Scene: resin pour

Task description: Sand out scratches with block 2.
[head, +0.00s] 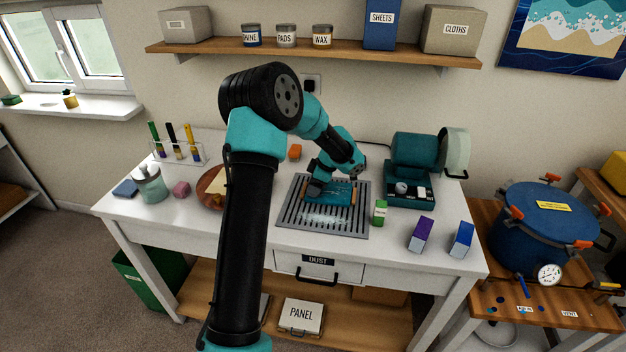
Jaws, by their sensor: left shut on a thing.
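Upright blocks stand at the right: green (380,212), purple (420,235) and blue (461,240). Their numbers are too small to read. My right gripper is out of view.
A tube rack (180,153), a jar (150,185) and a brown dish (210,187) are left.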

